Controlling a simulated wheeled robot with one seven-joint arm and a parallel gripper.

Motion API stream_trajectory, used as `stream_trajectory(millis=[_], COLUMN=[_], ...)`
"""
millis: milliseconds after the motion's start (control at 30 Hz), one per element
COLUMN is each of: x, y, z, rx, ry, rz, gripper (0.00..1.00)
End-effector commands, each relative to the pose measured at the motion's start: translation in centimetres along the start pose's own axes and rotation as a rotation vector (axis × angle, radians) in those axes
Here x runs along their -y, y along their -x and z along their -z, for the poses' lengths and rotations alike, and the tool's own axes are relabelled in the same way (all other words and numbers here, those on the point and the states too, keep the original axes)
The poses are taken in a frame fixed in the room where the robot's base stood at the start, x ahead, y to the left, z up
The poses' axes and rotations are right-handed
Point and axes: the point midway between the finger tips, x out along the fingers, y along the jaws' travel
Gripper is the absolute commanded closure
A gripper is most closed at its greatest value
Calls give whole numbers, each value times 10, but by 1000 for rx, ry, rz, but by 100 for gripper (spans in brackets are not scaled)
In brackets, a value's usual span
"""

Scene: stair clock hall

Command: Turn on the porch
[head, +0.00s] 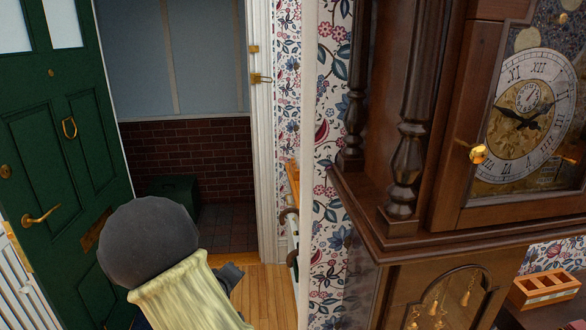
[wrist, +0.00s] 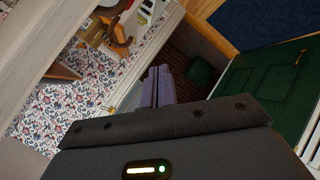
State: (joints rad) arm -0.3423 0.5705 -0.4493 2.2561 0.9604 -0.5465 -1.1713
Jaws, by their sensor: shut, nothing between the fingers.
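The porch (head: 175,135) shows through the open doorway in the head view, with dim grey panes above a low brick wall (head: 180,150) and a dark tiled floor. It also shows in the wrist view beyond my fingers. I cannot make out a light switch in either view. Small brass fittings (head: 258,79) sit on the white door frame. My gripper (wrist: 158,88) is shut and empty in the wrist view, its purple-grey fingers together and pointing toward the doorway. In the head view my own arm hides part of the floor and doorway.
The green door (head: 70,150) stands open at the left. A dark green box (head: 174,190) sits on the porch floor. A tall wooden clock (head: 455,150) fills the right side. A wooden tray (head: 545,288) stands at lower right. Some wood floor (head: 268,290) is clear.

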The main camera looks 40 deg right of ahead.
Motion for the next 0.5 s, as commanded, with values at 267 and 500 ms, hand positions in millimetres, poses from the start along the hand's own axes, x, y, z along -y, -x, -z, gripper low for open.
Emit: stream_trajectory(millis=[267, 500], x=[-112, -175], y=[33, 75], z=[36, 54], rx=[114, 270], ry=[248, 424], rz=[-418, -710], gripper=[100, 100])
